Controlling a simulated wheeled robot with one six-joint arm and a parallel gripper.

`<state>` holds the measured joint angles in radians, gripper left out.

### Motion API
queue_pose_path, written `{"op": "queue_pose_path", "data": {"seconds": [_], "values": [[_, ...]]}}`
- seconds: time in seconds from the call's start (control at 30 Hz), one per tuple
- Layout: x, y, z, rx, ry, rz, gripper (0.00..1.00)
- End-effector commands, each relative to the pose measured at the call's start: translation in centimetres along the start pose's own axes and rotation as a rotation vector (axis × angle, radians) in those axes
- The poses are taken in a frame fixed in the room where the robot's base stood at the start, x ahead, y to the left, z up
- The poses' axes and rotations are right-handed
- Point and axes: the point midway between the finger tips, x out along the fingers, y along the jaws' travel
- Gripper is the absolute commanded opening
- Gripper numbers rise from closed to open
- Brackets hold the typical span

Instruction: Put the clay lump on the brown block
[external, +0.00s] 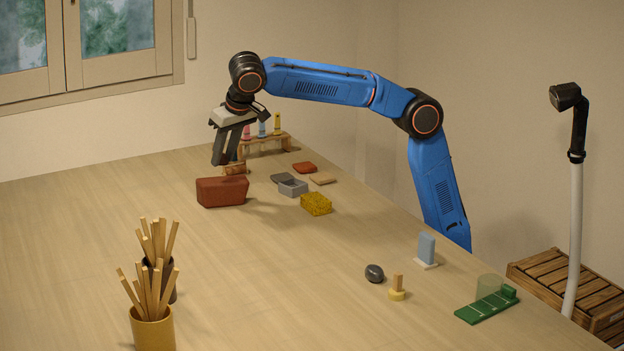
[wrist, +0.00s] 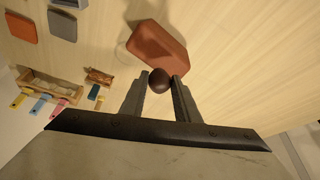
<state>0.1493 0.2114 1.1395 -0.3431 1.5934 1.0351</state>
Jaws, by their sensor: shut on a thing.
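The clay lump (wrist: 159,80) is a dark brown ball between the fingertips of my gripper (wrist: 160,83) in the wrist view. My gripper is shut on it. In the external view my gripper (external: 220,160) points down, and its fingers hide the lump. The brown block (external: 222,192) is a reddish-brown block on the table, just below the fingertips in the external view. It also shows in the wrist view (wrist: 157,45), where the lump overlaps its near edge. The fingertips look above the block; the exact gap cannot be told.
A wooden rack with coloured tools (external: 265,143) stands behind the block. A grey box (external: 293,188), a yellow sponge (external: 316,204) and flat tiles lie to the right. Pots of sticks (external: 153,328) stand at the front. The table left of the block is clear.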

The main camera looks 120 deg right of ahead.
Motion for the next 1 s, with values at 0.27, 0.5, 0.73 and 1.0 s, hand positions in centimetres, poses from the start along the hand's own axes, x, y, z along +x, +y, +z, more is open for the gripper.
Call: {"op": "queue_pose_path", "data": {"seconds": [0.27, 0.5, 0.73, 1.0], "values": [[3.0, 0.1, 1.3, -0.001, -0.001, 0.001, 0.06], [3.5, 0.0, 1.5, 0.0, -0.001, 0.001, 0.06], [3.7, 0.0, 1.6, 0.0, 0.0, 0.001, 0.06], [3.7, 0.0, 1.5, 0.0, -0.001, 0.001, 0.47]]}}
